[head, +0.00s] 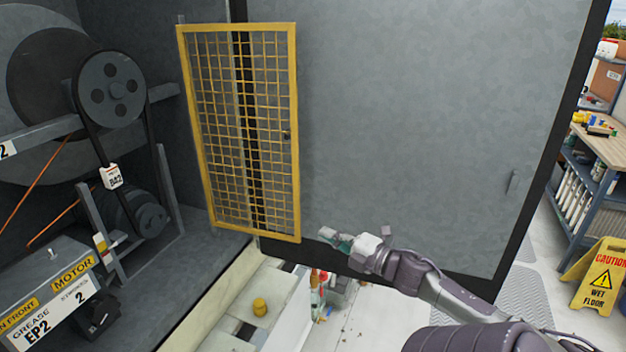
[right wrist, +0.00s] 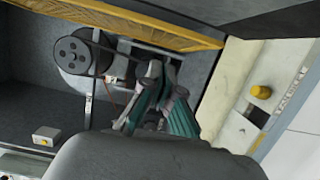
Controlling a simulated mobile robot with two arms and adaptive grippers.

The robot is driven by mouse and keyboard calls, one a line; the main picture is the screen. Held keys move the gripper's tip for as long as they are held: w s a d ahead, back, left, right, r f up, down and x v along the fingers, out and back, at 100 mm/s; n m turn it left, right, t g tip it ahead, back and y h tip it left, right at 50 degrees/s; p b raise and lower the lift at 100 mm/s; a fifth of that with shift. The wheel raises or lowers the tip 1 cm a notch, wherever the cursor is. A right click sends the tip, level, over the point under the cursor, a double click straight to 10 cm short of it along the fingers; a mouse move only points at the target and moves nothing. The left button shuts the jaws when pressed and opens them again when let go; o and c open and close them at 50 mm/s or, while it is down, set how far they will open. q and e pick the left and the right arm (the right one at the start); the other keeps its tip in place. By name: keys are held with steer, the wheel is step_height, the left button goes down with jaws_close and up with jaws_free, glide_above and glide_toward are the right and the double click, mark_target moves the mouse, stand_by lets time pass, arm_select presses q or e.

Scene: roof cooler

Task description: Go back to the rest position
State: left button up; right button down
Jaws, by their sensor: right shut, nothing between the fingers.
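My right gripper (head: 338,241) is in front of the lower part of the grey cabinet door, just right of the bottom corner of the yellow mesh guard (head: 297,140). Its arm comes in from the lower right. In the right wrist view its green-padded fingers (right wrist: 158,115) show with nothing held between them, and the gripper is shut. I cannot tell whether it touches the door or guard. My left gripper is not in view.
The open cooler bay at left holds pulleys, a belt and a motor (head: 135,205). The large grey door (head: 420,120) fills the middle. A yellow cap (head: 259,306) sits on the pale ledge. A wet floor sign (head: 602,278) and shelves (head: 600,150) stand at right.

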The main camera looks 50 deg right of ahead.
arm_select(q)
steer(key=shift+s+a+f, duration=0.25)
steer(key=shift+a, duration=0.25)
arm_select(e)
steer(key=shift+s, duration=1)
